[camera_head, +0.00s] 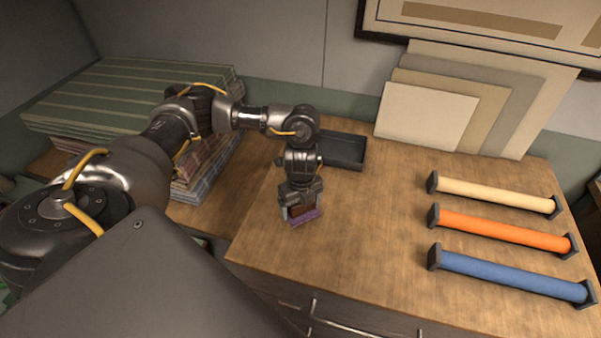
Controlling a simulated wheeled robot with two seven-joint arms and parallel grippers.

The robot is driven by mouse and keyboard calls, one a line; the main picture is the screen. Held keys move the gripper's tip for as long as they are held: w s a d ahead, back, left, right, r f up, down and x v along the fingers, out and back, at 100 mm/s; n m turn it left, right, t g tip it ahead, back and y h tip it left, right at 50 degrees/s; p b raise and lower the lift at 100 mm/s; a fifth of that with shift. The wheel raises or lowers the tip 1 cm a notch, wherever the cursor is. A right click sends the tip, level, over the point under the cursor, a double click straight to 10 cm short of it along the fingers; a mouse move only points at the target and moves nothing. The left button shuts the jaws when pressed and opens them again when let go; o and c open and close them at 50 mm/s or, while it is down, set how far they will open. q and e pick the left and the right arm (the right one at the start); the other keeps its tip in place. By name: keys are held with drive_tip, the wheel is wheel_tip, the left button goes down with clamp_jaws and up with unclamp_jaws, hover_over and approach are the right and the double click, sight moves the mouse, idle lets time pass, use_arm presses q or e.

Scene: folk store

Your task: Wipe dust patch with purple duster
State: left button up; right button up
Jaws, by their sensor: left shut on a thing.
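The purple duster (305,218) has a reddish-brown body with a purple pad underneath. My left gripper (299,206) points down and is shut on the duster's body. The purple pad is low at the wooden counter top (360,230), left of its middle; I cannot tell whether it touches. No dust patch can be made out; it may be hidden under the duster or too faint. My right gripper is not in view.
A dark tray (345,151) lies behind my left gripper. Cream (490,194), orange (500,231) and blue (510,276) rolls lie at the right. Flat boards (425,115) lean at the back. Folded cloth stacks (200,172) stand left. The counter's front middle is clear.

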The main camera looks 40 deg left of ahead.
sight(314, 212)
use_arm(q)
drive_tip(key=shift+f+b, duration=0.65)
drive_tip(key=shift+f, duration=0.35)
drive_tip(key=shift+d, duration=0.1)
idle(0.3)
drive_tip(key=shift+w+d+r+p, duration=0.1)
drive_tip(key=shift+w+d+p, duration=0.1)
drive_tip(key=shift+d, duration=0.15)
drive_tip(key=shift+w+d+p, duration=0.1)
drive_tip(key=shift+d+p, duration=0.1)
drive_tip(key=shift+d, duration=0.1)
drive_tip(key=shift+w+d, duration=0.15)
drive_tip(key=shift+d, duration=0.4)
drive_tip(key=shift+w+d, duration=0.15)
drive_tip(key=shift+d, duration=0.35)
drive_tip(key=shift+w+d+p, duration=0.2)
drive_tip(key=shift+d+p, duration=0.05)
drive_tip(key=shift+d, duration=0.25)
drive_tip(key=shift+w+d+p, duration=0.15)
drive_tip(key=shift+d+p, duration=0.1)
drive_tip(key=shift+d, duration=0.2)
drive_tip(key=shift+w+d, duration=0.25)
drive_tip(key=shift+d, duration=0.55)
